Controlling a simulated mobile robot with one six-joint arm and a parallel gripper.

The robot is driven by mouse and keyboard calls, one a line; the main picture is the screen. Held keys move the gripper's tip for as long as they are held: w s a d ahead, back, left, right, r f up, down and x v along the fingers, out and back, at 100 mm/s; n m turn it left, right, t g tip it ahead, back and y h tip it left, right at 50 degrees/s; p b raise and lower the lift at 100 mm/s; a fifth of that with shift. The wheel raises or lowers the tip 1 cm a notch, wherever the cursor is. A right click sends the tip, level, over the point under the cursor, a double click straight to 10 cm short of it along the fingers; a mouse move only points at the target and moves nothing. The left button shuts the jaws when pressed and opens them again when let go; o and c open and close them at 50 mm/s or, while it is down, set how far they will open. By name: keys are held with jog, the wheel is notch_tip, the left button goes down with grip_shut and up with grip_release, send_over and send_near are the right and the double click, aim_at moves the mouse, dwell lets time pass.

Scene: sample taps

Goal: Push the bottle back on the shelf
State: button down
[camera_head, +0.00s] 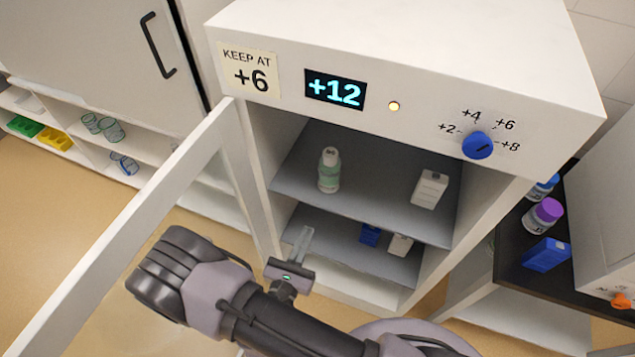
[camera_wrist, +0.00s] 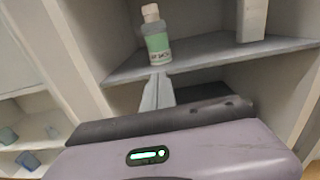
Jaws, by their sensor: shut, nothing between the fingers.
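The bottle (camera_head: 329,172) is white-capped with a green label. It stands upright on the upper grey shelf (camera_head: 380,190) of the open cabinet, at the left side and close to the front edge. In the wrist view the bottle (camera_wrist: 157,38) stands just beyond the fingertips, near the edge of the shelf (camera_wrist: 200,60). My gripper (camera_head: 303,236) is shut and empty, in front of the shelf's front edge. In the wrist view my gripper (camera_wrist: 157,90) points toward the bottle's base. I cannot tell whether it touches the shelf edge.
A white box (camera_head: 430,188) stands on the right of the same shelf. A blue box (camera_head: 370,235) and a white box (camera_head: 400,246) are on the lower shelf. The open door (camera_head: 140,220) stands left of my arm. The display (camera_head: 336,90) reads +12.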

aim_at(326, 190)
jog(key=b+x, duration=0.2)
jog(key=x, duration=0.9)
jog(key=shift+w+d+f+b, duration=0.15)
jog(key=shift+b, duration=0.2)
jog(key=shift+w+d, duration=0.1)
jog(key=shift+w, duration=0.3)
jog(key=shift+x, duration=1.9)
